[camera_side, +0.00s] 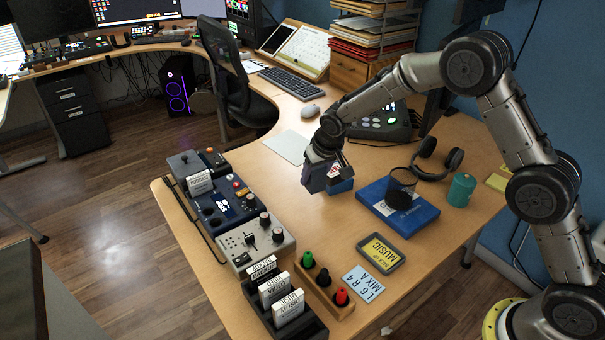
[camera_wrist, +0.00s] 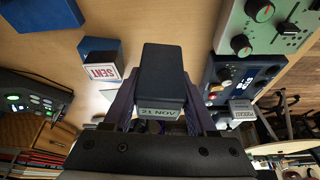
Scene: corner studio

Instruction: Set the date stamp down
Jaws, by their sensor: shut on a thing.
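The date stamp (camera_wrist: 172,70) is a dark block with a pale "21 NOV" label, upright in the picture between my gripper's purple fingers. My gripper (camera_wrist: 162,88) is shut on it. In the side view my gripper (camera_side: 322,160) points down over the desk, with the dark blue stamp (camera_side: 314,179) under it. Whether its base touches the desk or hangs just above is unclear. A blue stamp marked "SENT" (camera_wrist: 101,62) stands close beside it, on the left in the wrist view; its lettered label (camera_side: 334,170) shows partly behind my gripper in the side view.
Control boxes (camera_side: 257,240) line the desk's left edge. A blue case (camera_side: 420,214) with a dark cup-like object lies to the right, with headphones (camera_side: 437,159) and a teal canister (camera_side: 461,189) beyond. Bare desk (camera_side: 310,222) lies between.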

